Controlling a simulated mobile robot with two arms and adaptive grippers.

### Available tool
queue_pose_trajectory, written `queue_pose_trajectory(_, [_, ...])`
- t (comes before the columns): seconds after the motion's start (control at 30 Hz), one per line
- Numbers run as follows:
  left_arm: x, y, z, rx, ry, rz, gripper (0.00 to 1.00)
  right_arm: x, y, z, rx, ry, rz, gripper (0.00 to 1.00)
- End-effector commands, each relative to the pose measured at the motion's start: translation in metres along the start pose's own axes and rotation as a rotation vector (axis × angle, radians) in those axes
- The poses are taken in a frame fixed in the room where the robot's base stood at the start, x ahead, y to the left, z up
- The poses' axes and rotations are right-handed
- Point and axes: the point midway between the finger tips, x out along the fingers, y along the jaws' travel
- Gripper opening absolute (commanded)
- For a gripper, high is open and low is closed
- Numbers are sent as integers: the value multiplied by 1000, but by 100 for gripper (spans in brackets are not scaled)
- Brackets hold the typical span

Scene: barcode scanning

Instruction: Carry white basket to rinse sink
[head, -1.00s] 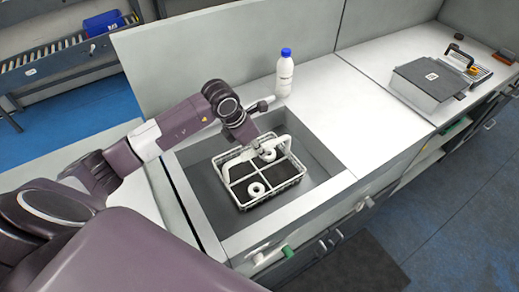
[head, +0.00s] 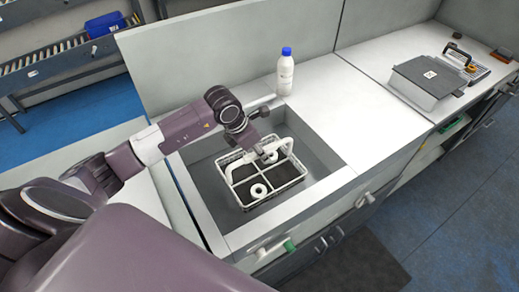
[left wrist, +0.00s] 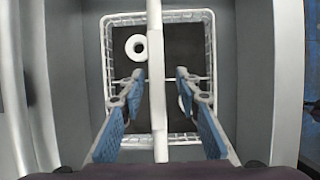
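The white basket (head: 247,202) sits inside the sink (head: 212,222), its dark floor split by white dividers. It holds a white ring-shaped item (head: 259,190) and a second white item partly hidden under my gripper. The basket's white handle (head: 285,147) arches over it. My left gripper (head: 268,154) is at the handle. In the left wrist view my left gripper (left wrist: 160,76) is open, its blue-padded fingers on either side of the handle (left wrist: 156,110) with gaps to both. The basket rim (left wrist: 105,60) and a white ring (left wrist: 136,47) show below. My right gripper is not in view.
A white bottle with a blue cap (head: 285,75) stands on the counter (head: 345,105) behind the sink. A grey lidded box (head: 430,80) is farther right. The sink walls surround the basket closely. The counter between sink and box is clear.

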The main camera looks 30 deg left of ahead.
Motion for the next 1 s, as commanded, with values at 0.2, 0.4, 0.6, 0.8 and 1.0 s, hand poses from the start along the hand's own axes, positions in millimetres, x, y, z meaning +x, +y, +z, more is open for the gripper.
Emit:
queue_pose_trajectory(0.2, [-11,2,1,0,-1,2,31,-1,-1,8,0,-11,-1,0])
queue_pose_trajectory(0.4, [-53,2,2,3,-5,5,31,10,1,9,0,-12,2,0])
queue_pose_trajectory(0.6, [-94,2,1,2,-2,5,31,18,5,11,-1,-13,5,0])
queue_pose_trajectory(0.8, [-118,1,2,-1,-1,1,31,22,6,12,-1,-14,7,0])
queue_pose_trajectory(1.0, [-124,0,1,0,1,-1,31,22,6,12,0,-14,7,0])
